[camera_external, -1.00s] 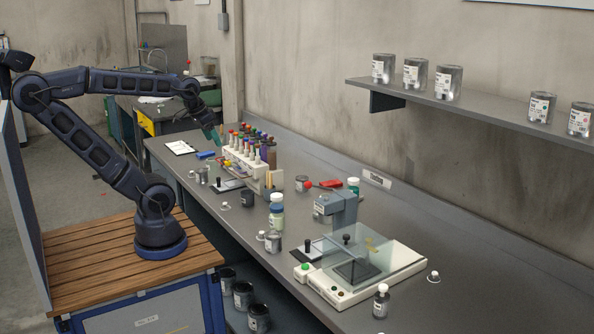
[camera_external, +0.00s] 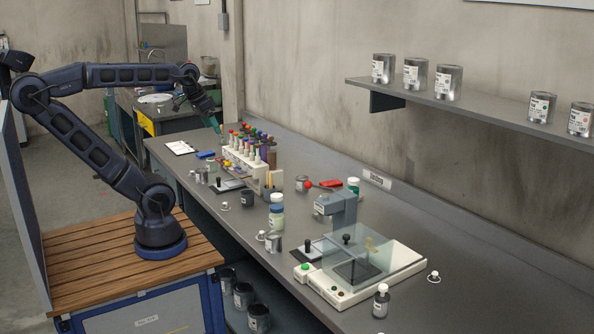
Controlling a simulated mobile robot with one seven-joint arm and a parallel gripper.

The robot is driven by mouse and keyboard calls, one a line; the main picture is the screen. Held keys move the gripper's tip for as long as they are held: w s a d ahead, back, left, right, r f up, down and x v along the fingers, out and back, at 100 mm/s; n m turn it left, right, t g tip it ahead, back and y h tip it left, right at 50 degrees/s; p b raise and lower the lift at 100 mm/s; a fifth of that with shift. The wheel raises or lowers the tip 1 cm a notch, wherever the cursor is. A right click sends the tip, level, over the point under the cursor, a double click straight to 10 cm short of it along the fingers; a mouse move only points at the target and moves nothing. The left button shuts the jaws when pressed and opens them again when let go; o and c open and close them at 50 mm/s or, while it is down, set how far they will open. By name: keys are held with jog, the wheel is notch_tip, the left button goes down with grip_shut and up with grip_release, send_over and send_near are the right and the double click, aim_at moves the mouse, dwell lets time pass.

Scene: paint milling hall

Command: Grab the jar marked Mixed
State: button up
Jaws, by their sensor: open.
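No label reading Mixed can be made out; the lettering on the jars is too small. Candidate containers on the long bench are a small dark jar (camera_external: 247,198), a white-lidded jar (camera_external: 277,217), an open metal tin (camera_external: 274,243), a small tin (camera_external: 302,183) and a dark bottle (camera_external: 381,302) at the front right. A green-lidded jar (camera_external: 353,187) stands near the wall. My gripper (camera_external: 217,128) is open, above the far end of the bench, apart from these containers. Nothing shows between its fingers.
A rack of colour-capped bottles (camera_external: 243,158) stands just in front of my gripper. A wall shelf (camera_external: 480,108) holds several tins. More tins (camera_external: 243,296) sit below the bench. The right bench end is fairly clear.

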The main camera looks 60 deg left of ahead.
jog(key=w+a+r+n+g, duration=0.1)
jog(key=w+a+r+n, duration=0.5)
jog(key=w+a, duration=0.45)
jog(key=n+g, duration=0.4)
jog(key=n, duration=1.2)
send_over(212, 164)
jog(key=a, duration=0.2)
notch_tip(212, 164, down, 6)
jog(key=f, duration=3.2)
jog(key=shift+w+a, duration=0.2)
jog(key=shift+w, duration=0.15)
jog(key=shift+w+f, duration=0.15)
jog(key=shift+f, duration=3)
jog(key=c, duration=1.1)
jog(key=shift+r, duration=0.15)
